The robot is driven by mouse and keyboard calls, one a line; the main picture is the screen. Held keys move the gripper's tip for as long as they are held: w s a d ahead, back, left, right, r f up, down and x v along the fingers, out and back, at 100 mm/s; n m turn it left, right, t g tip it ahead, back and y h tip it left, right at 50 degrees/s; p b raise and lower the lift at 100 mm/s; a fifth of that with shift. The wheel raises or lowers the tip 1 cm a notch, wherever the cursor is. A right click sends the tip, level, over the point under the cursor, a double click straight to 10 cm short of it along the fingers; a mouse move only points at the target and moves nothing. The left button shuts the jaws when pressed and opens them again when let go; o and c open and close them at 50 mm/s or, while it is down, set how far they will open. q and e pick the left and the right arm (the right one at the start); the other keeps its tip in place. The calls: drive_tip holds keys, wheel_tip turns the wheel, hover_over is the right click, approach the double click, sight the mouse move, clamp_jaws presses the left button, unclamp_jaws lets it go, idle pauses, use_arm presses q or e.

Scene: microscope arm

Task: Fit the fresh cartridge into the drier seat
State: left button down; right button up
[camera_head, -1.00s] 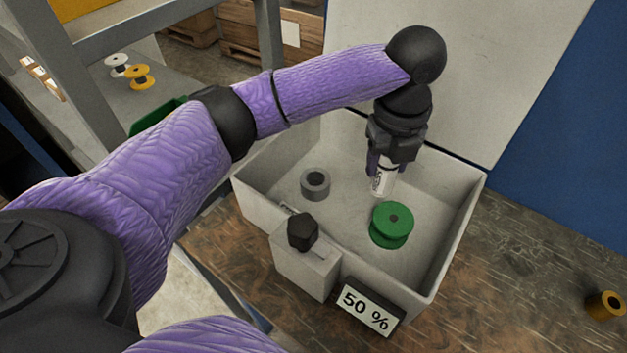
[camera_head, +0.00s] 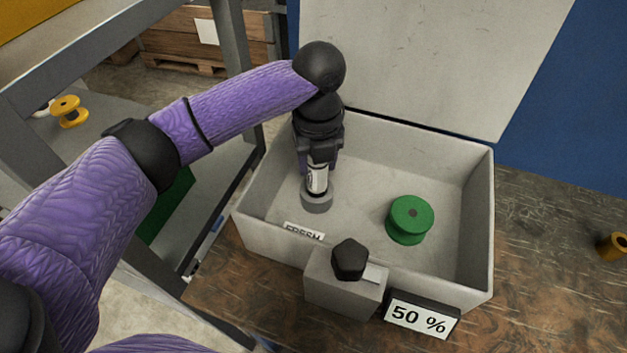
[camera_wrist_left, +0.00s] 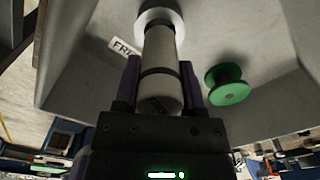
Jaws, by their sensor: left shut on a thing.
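My left gripper (camera_head: 317,172) points down inside the pale open box (camera_head: 465,215) and is shut on the white cartridge (camera_head: 317,180). The cartridge is upright, with dark bands and print, and also shows between the fingers in the left wrist view (camera_wrist_left: 160,65). The round grey seat (camera_head: 317,201) stands on the box floor at the left, directly under the cartridge. The cartridge's lower end meets or overlaps the seat's opening; I cannot tell how deep it is. A "FRESH" label (camera_head: 303,232) is near the seat. My right gripper is not in view.
A green spool (camera_head: 410,219) stands on the box floor to the right of the seat. The box's lid (camera_head: 420,60) is raised behind. A dark knob (camera_head: 350,259) and a "50 %" sign (camera_head: 421,316) are at the front.

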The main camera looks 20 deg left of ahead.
sight(317, 177)
use_arm(q)
wheel_tip(317, 177, down, 4)
drive_tip(key=shift+b, duration=0.6)
drive_tip(key=shift+f, duration=0.1)
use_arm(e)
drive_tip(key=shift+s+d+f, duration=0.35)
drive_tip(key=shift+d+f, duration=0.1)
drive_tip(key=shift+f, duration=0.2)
use_arm(q)
drive_tip(key=shift+c, duration=0.9)
unclamp_jaws()
